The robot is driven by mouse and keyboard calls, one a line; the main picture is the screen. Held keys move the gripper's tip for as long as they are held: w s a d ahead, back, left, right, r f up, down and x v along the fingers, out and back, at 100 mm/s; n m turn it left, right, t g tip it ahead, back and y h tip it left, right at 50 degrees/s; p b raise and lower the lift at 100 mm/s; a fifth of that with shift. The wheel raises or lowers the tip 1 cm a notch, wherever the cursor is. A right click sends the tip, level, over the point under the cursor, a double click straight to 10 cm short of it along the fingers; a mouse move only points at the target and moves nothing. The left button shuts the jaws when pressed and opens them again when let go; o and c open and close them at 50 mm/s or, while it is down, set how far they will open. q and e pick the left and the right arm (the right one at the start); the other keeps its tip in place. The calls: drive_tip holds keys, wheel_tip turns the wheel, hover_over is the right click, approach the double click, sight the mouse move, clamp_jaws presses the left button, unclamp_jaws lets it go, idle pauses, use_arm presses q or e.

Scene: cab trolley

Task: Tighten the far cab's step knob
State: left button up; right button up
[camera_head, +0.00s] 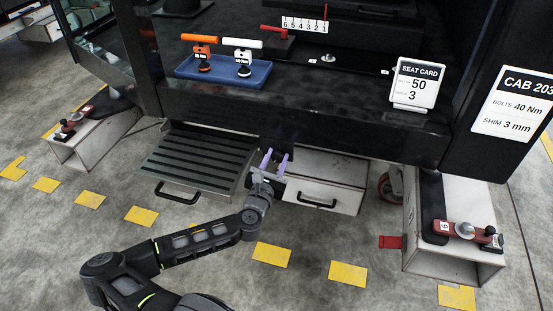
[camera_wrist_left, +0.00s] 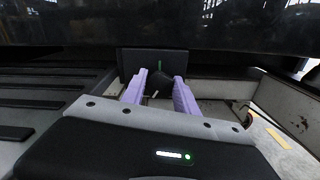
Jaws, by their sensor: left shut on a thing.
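The cab's step (camera_head: 195,160) is a grey ribbed plate with a black handle, low under the cab's front edge in the head view. Its ribs also show at the left of the left wrist view (camera_wrist_left: 35,90). My left gripper (camera_head: 274,160) has purple fingers and is just right of the step, below the cab edge. In the left wrist view its fingers (camera_wrist_left: 158,84) are shut on a dark knob (camera_wrist_left: 159,80) in front of a black upright plate (camera_wrist_left: 152,62). The knob is mostly hidden by the fingers, and its tightness cannot be told. My right gripper is out of view.
A white drawer (camera_head: 315,190) with a black handle is right of the gripper. The cab floor holds a blue tray (camera_head: 222,72) with two tools and a seat card (camera_head: 414,84). A box with a red clamp (camera_head: 462,229) stands right. The floor in front is clear.

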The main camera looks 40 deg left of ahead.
use_arm(q)
clamp_jaws()
